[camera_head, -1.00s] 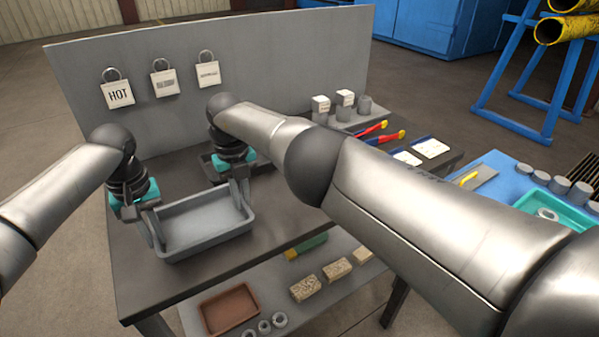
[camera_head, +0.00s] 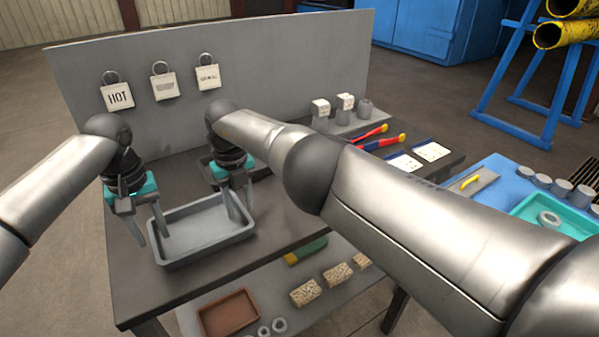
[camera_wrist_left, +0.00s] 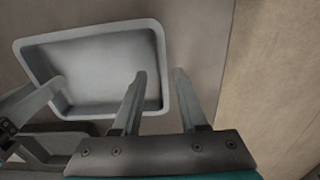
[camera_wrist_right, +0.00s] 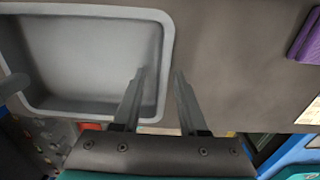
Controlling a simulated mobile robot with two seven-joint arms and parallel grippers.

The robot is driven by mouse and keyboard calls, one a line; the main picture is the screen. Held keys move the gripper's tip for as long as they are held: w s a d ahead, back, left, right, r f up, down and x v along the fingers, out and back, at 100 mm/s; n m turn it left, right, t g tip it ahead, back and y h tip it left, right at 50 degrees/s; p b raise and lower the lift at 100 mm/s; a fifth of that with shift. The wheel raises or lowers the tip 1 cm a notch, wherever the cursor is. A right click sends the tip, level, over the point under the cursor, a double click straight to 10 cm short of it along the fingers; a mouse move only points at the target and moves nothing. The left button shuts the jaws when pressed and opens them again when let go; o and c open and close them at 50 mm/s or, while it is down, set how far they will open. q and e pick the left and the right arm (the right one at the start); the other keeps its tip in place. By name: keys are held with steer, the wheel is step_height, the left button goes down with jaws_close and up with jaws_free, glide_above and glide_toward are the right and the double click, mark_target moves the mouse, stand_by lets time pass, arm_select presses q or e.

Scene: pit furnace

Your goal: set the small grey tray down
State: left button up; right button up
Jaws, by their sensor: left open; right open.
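The small grey tray (camera_head: 203,246) sits flat on the dark workbench near its front left edge and looks empty. It also shows in the left wrist view (camera_wrist_left: 98,65) and the right wrist view (camera_wrist_right: 85,60). My left gripper (camera_head: 152,240) is open at the tray's left wall, one finger inside and one outside, with gaps to the wall. My right gripper (camera_head: 239,208) is open at the tray's right wall, its fingers also on either side of the rim. In the right wrist view (camera_wrist_right: 160,75) the fingers straddle the wall without closing on it.
A back panel (camera_head: 270,60) with hanging tags stands behind. Pliers-like tools (camera_head: 372,140) and white cards (camera_head: 432,152) lie to the right. A lower shelf holds a brown tray (camera_head: 229,312) and bricks (camera_head: 307,292).

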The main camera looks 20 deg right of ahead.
steer(key=shift+r, duration=0.1)
arm_select(q)
step_height(320, 180, up, 9)
steer(key=shift+r, duration=0.15)
arm_select(e)
step_height(320, 180, up, 12)
stand_by(0.4)
arm_select(q)
steer(key=shift+r, duration=0.1)
